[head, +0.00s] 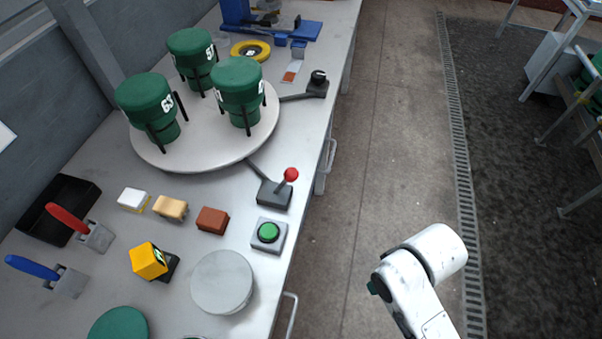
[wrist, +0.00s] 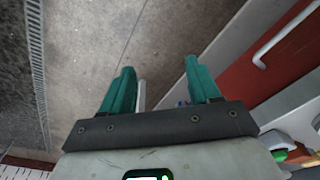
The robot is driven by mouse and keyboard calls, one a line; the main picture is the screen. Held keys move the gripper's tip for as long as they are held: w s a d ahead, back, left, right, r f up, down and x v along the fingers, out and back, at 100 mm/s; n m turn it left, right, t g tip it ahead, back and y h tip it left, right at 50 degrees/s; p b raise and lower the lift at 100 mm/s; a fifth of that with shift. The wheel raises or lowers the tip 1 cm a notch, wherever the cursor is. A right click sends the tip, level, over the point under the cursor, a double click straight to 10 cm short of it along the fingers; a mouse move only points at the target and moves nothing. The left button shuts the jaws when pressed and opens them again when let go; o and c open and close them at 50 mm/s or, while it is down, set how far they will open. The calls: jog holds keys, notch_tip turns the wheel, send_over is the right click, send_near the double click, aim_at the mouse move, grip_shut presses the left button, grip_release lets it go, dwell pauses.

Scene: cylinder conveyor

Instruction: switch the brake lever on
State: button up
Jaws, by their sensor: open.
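A lever with a red ball knob (head: 291,174) stands tilted on a dark base (head: 272,194) at the bench's right edge, beside the turntable. A second lever with a black knob (head: 318,76) is farther back on the same edge. A red-handled lever (head: 68,218) and a blue-handled lever (head: 33,267) are at the left. No label shows which is the brake lever. My gripper (wrist: 160,68) is open and empty, its two green fingers spread over the floor in the wrist view. In the head view my arm is right of the bench, apart from all levers.
A round turntable (head: 190,155) carries three green cylinders. A green button (head: 268,232), a yellow block (head: 148,260) and a grey disc (head: 222,282) are on the bench near the front. Handles (head: 330,156) stick out from the bench side. The floor (head: 385,150) to the right is clear.

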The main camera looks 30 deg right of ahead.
jog(key=w+a+f+y+b, duration=0.1)
jog(key=f, duration=0.1)
jog(key=w+f+m+y+b, duration=0.1)
jog(key=w+f+y, duration=0.1)
jog(key=w+a+f+m+t+y+b, duration=0.1)
jog(key=w+f, duration=0.1)
jog(key=shift+a+y+b, duration=0.3)
jog(key=shift+a+b, duration=0.05)
jog(key=c, duration=0.6)
jog(key=w+t+y+b, duration=0.1)
jog(key=w, duration=0.1)
jog(key=w+m+t+y+b, duration=0.1)
jog(key=w+y, duration=0.1)
jog(key=w+a+m+t+y+b, duration=0.1)
jog(key=w+y, duration=0.1)
jog(key=shift+w+f+b, duration=0.15)
jog(key=shift+f+b, duration=0.1)
jog(key=shift+b, duration=0.15)
grip_shut()
jog(key=w+d+r+t+y+b, duration=0.2)
jog(key=d+r+t+y+b, duration=0.1)
jog(key=d+r+t+y, duration=0.1)
jog(key=w+d+r+m+t+y+b, duration=0.1)
jog(key=w+d+r+t+y+b, duration=0.2)
jog(key=d+r, duration=0.3)
notch_tip(320, 180, up, 2)
jog(key=shift+w+d+m+t+y, duration=0.15)
jog(key=shift+w+m+t+y, duration=0.15)
jog(key=shift+t+y, duration=0.2)
